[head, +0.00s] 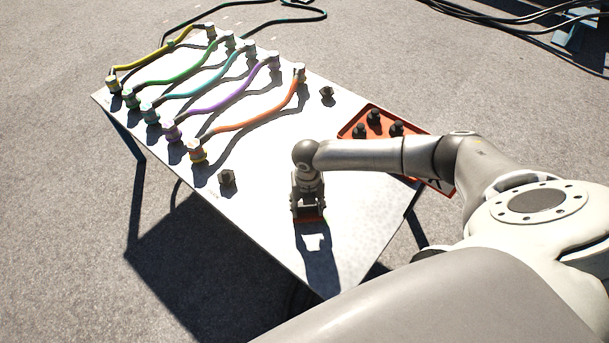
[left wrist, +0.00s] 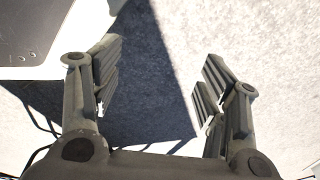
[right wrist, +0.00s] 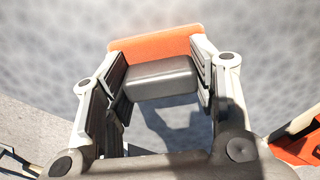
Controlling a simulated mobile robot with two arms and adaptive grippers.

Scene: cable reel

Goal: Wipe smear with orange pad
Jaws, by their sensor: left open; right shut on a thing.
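The orange pad (head: 311,220) is at the near part of the white table (head: 262,228). In the right wrist view the pad (right wrist: 155,44) has an orange base and a dark grey block handle (right wrist: 160,80). My right gripper (head: 308,208) points down, with its fingers shut on that handle from both sides. The pad is at or just above the tabletop; I cannot tell if it touches. I cannot pick out the smear clearly; the gripper and its shadow cover part of this area. My left gripper (left wrist: 155,82) is open and empty, with floor behind it.
Several coloured cables, among them an orange one (head: 255,118), join connectors on the table's far left part. Loose dark pieces stand by them (head: 227,178). A red tray (head: 357,126) with black knobs lies right, partly behind my right arm. The near table corner is clear.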

